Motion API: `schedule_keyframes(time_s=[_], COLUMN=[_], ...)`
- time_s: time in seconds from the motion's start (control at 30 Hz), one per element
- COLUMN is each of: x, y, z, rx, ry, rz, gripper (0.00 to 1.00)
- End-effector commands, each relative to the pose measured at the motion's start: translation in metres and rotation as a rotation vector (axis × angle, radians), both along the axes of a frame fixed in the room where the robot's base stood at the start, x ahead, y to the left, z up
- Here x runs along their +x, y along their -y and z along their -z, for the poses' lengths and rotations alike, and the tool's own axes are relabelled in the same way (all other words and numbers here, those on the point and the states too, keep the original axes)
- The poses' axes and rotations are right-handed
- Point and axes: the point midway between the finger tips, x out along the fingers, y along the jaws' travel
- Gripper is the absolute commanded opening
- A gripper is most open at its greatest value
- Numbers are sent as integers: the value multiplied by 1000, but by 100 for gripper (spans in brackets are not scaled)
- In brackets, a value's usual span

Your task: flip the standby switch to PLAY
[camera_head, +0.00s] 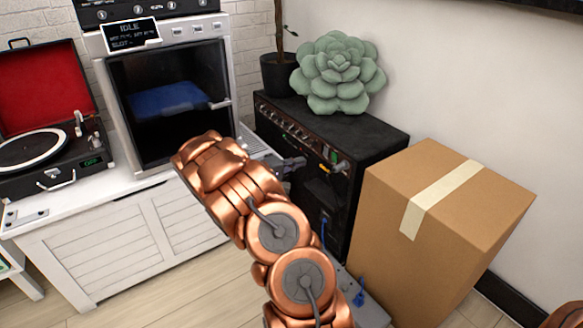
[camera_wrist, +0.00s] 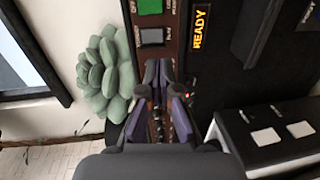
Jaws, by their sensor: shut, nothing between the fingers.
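A black amplifier (camera_head: 375,135) stands on the floor in the head view, with a row of knobs along its upper front edge. In the wrist view its brown control panel (camera_wrist: 172,45) runs up from behind my fingers, with a green block, a grey label and an orange READY display (camera_wrist: 200,27). I cannot make out the standby switch or its position; the fingers hide part of the panel. My gripper (camera_wrist: 159,72) is shut and empty, its tips in front of the panel. In the head view the gripper (camera_head: 292,165) is partly hidden by my arm near the amplifier's front.
A cardboard box (camera_head: 450,205) stands right of the amplifier. A green succulent-shaped cushion (camera_head: 338,72) and a potted plant (camera_head: 279,74) are at the back. A white cabinet (camera_head: 100,235) on the left bears an open record player (camera_head: 45,150) and a glass-fronted machine (camera_head: 170,95).

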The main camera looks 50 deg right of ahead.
Motion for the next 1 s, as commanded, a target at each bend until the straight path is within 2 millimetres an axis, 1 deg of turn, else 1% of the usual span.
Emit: schedule_keyframes(time_s=[0.03,0.3,0.5,0.7,1.0], x=[-4,-15,-21,-23,-23], y=[9,53,76,84,85], z=[4,10,12,11,11], rx=[0,0,0,1,1], ry=[0,3,2,1,0], rz=[4,2,0,-1,-1], gripper=[0,0,0,0,0])
